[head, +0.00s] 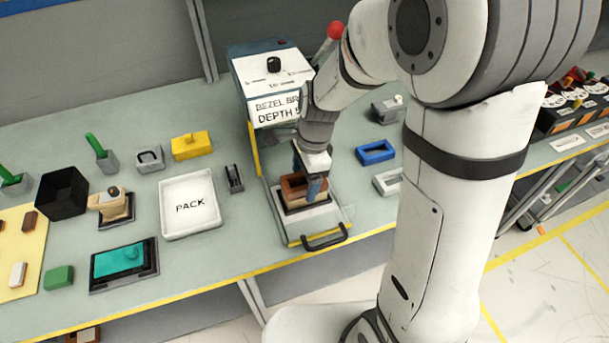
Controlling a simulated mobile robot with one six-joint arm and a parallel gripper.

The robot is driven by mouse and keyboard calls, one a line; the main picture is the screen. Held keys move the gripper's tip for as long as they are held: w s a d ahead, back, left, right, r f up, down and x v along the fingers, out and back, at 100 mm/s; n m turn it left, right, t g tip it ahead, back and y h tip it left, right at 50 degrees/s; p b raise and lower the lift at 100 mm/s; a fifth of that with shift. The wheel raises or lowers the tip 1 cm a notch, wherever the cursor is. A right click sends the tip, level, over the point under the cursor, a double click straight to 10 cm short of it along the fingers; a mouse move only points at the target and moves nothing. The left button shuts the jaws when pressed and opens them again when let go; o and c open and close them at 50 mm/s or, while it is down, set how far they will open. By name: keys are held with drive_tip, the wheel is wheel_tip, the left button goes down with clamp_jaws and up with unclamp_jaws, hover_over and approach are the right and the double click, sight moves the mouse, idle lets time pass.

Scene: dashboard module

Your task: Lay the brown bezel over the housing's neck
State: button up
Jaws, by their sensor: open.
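The brown bezel (291,187), an open rectangular frame, is on the sliding carriage of the press-like station at the centre of the bench. One finger is at the far side and one is at the right part of the frame. Whether they touch it is unclear.
The station box (268,75) with a "BEZEL" sign stands behind my gripper; a black handle (325,238) is in front. The white PACK tray (189,204) is left. A blue frame (375,152) and pale frame (387,180) lie right.

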wheel_tip(320, 180, up, 8)
drive_tip(key=d, duration=0.1)
drive_tip(key=shift+w, duration=0.15)
drive_tip(key=shift+d+f, duration=0.1)
idle(0.5)
drive_tip(key=s+d+r+n+t+h, duration=0.1)
drive_tip(key=s+d+r+n+t, duration=0.2)
drive_tip(key=s+d+n, duration=0.7)
wheel_tip(320, 180, up, 2)
drive_tip(key=s+n, duration=0.2)
drive_tip(key=n, duration=0.2)
drive_tip(key=shift+s+d+r+n+h, duration=0.2)
drive_tip(key=shift+s+d+n+h, duration=0.2)
